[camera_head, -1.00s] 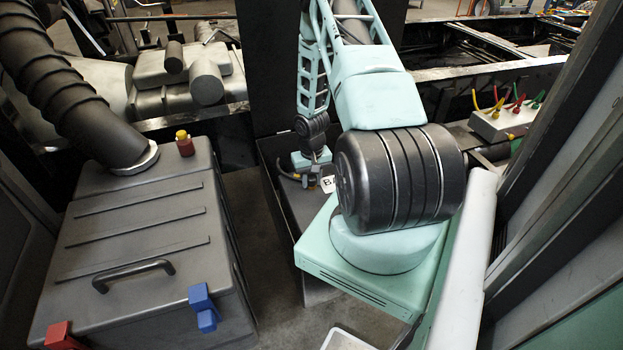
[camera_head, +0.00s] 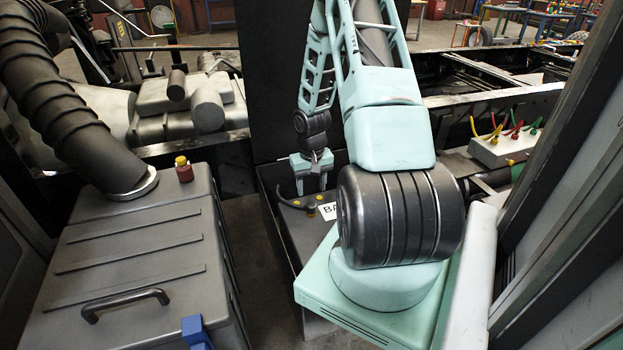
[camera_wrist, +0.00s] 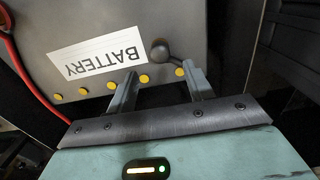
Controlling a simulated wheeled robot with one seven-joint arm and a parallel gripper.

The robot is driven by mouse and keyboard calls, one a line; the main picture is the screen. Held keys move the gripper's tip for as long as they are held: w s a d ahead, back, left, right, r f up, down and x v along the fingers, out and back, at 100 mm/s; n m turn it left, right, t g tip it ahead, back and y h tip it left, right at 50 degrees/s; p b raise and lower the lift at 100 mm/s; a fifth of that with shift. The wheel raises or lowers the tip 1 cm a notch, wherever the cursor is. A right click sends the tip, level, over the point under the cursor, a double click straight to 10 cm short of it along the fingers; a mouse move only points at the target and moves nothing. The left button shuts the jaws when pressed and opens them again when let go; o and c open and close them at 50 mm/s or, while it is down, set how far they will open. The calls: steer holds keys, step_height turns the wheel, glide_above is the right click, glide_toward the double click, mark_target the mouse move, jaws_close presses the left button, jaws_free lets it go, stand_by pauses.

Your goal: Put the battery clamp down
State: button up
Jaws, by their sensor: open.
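The battery (camera_head: 285,228) is a dark box with a white label, standing behind my arm's base in the head view. Its grey top (camera_wrist: 205,25) fills the upper wrist view. The battery clamp (camera_head: 298,204) looks like a dark curved piece lying at the battery's top. In the wrist view the clamp (camera_wrist: 160,50) shows a round dark end just past the fingertips. My gripper (camera_head: 311,186) is above it, fingers pointing down. In the wrist view my gripper (camera_wrist: 162,80) has its fingers apart, with nothing held between them. Contact with the battery cannot be told.
A red cable (camera_wrist: 35,90) runs along the left in the wrist view. Several yellow caps line the battery. A large grey box (camera_head: 140,265) with a handle stands left. A panel with colored leads (camera_head: 500,148) is at right. A dark upright plate (camera_head: 280,80) stands behind the battery.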

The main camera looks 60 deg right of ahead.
mark_target(311, 204)
steer(key=shift+r, duration=1.9)
steer(key=w+a+r+n, duration=0.2)
steer(key=a+r, duration=0.2)
steer(key=a, duration=0.5)
steer(key=w+a+r+n, duration=0.3)
steer(key=a, duration=0.5)
steer(key=w+a+r+n, duration=0.2)
steer(key=a+r, duration=0.2)
steer(key=a, duration=0.5)
steer(key=s+a+r+n, duration=0.2)
steer(key=s+a+r, duration=0.15)
steer(key=a, duration=0.45)
steer(key=s+a+r+n, duration=0.2)
steer(key=s+a+n, duration=0.15)
steer(key=a, duration=0.35)
steer(key=s+a+r+n, duration=0.2)
steer(key=s+a, duration=0.5)
steer(key=s, duration=0.4)
steer(key=shift+s+a+r+n+y, duration=0.15)
steer(key=shift+s+a+n+y, duration=0.2)
steer(key=shift+n, duration=0.3)
